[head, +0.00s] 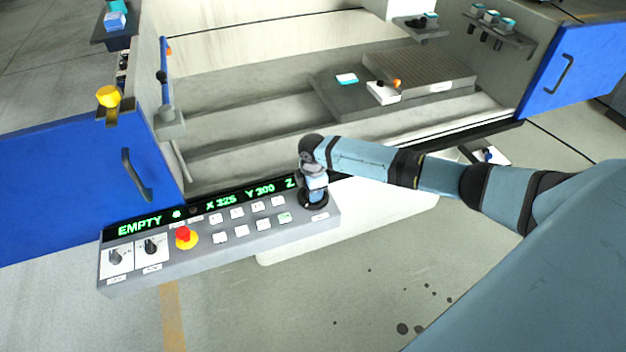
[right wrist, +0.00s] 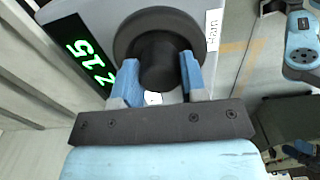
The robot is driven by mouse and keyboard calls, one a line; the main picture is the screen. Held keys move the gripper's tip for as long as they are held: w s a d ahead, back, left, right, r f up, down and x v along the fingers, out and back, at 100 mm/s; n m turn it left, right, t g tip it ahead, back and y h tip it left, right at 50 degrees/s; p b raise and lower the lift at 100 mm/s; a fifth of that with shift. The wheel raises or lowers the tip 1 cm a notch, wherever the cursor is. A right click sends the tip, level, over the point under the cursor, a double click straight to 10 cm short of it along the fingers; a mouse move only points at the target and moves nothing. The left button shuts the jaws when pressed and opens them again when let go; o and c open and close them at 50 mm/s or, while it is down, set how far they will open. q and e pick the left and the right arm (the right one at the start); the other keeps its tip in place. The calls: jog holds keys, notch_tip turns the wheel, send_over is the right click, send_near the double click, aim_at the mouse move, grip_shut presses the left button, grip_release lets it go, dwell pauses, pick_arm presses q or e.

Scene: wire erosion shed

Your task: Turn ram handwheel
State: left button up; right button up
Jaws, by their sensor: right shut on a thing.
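The ram handwheel (right wrist: 128,40) is a dark round wheel with a thick black hub (right wrist: 157,62), set on the grey control panel with a "Ram" label (right wrist: 212,32) beside it. My right gripper (head: 316,193) is at the right end of the panel. In the right wrist view its two blue fingers sit on either side of the hub, shut on it. In the head view the gripper hides most of the wheel. My left gripper is not in view.
The control panel (head: 240,247) carries a red-yellow stop button (head: 185,238), two dark knobs and several white buttons. Its green display (head: 225,203) reads EMPTY, X 325, Y 300; the wrist view shows Z 15 (right wrist: 88,48). The open tank (head: 235,110) lies behind.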

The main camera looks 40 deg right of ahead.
jog(key=m+p, duration=0.2)
jog(key=shift+r+m, duration=0.2)
jog(key=shift+m, duration=0.1)
jog(key=shift+f+m+p, duration=0.15)
jog(key=shift+m+p, duration=1.15)
jog(key=o, duration=0.9)
